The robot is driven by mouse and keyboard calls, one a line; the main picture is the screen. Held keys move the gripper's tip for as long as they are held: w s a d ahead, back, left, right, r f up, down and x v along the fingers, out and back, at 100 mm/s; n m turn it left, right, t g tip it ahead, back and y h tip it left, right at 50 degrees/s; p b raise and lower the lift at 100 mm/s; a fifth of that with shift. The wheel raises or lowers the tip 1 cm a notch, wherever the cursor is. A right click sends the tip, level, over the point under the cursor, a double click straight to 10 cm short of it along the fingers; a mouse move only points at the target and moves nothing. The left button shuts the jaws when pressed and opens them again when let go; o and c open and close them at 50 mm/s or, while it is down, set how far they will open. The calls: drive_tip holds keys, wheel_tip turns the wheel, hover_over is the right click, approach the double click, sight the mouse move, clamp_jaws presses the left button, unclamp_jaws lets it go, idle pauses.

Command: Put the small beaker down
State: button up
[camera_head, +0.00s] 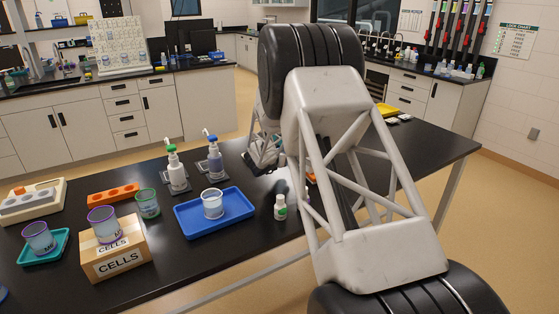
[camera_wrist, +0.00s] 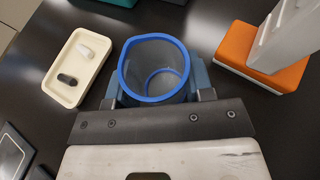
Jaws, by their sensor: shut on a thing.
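My gripper (camera_wrist: 156,90) is shut on a clear beaker with a blue rim (camera_wrist: 157,66), with one finger on each side of it. In the wrist view I look down into its open top, and it looks empty. I cannot tell whether its base touches the black bench or hangs above it. In the head view my gripper (camera_head: 263,154) is low over the bench, right of the pump bottles. My arm hides much of that area, and the held beaker cannot be made out there.
In the wrist view a cream tray (camera_wrist: 60,92) with two small items lies left of the beaker, and an orange block (camera_wrist: 238,58) stands right.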

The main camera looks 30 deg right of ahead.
drive_tip(key=shift+w+d+f, duration=0.1)
drive_tip(key=shift+w+d, duration=0.25)
drive_tip(key=shift+w, duration=0.5)
drive_tip(key=shift+w+d+f, duration=0.1)
drive_tip(key=shift+w+d, duration=0.3)
drive_tip(key=shift+w, duration=0.4)
drive_tip(key=shift+w+d+f, duration=0.1)
drive_tip(key=shift+w+d, duration=0.25)
drive_tip(key=shift+w, duration=0.5)
drive_tip(key=shift+f, duration=0.1)
drive_tip(key=shift+f, duration=1.6)
drive_tip(key=shift+f, duration=0.15)
drive_tip(key=o, duration=0.9)
